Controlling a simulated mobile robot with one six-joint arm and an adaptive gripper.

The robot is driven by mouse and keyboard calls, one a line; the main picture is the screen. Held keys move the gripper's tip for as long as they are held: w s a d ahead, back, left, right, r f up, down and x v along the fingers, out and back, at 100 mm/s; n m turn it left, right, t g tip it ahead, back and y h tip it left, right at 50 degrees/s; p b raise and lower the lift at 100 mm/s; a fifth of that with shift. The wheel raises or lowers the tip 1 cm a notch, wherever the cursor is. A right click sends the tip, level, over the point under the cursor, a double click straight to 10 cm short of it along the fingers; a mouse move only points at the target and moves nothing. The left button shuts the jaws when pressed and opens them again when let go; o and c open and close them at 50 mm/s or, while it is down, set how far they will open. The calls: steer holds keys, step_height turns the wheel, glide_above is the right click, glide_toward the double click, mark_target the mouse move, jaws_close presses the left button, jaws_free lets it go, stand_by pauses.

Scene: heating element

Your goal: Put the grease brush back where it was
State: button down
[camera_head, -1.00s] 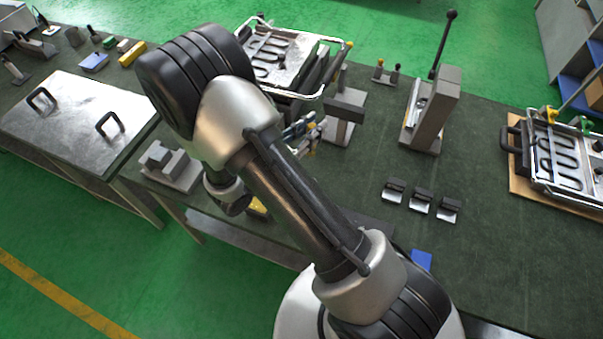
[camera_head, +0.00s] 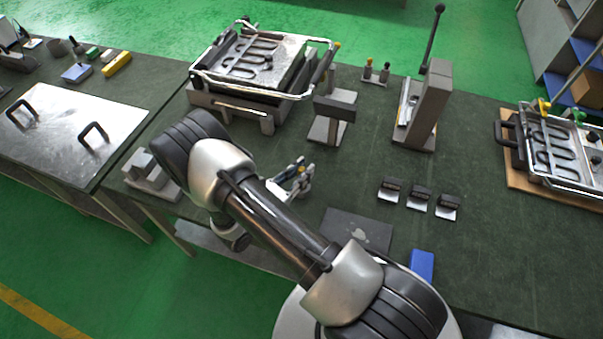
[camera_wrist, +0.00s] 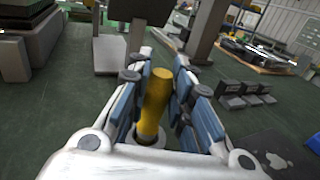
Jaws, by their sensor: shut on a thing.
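A yellow handle (camera_wrist: 157,98), which I take to be the grease brush, stands between the blue-padded fingers of my gripper (camera_wrist: 160,88) in the wrist view. Its bristles are not visible. My gripper is shut on it. In the head view my gripper (camera_head: 297,176) is over the green bench top, left of three small black-and-silver blocks and in front of a grey stand. The brush itself cannot be made out there, and my arm covers part of the bench.
The grey stand (camera_head: 331,120) and a metal tray fixture (camera_head: 255,55) are behind my gripper. A tall grey post with a lever (camera_head: 428,105) stands right of them. The small blocks (camera_head: 420,196), a dark plate (camera_head: 356,229) and a blue block (camera_head: 422,265) lie on the right.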

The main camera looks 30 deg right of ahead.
steer(key=shift+f, duration=0.25)
steer(key=shift+f, duration=0.15)
steer(key=c, duration=1.4)
jaws_free()
steer(key=shift+c, duration=0.2)
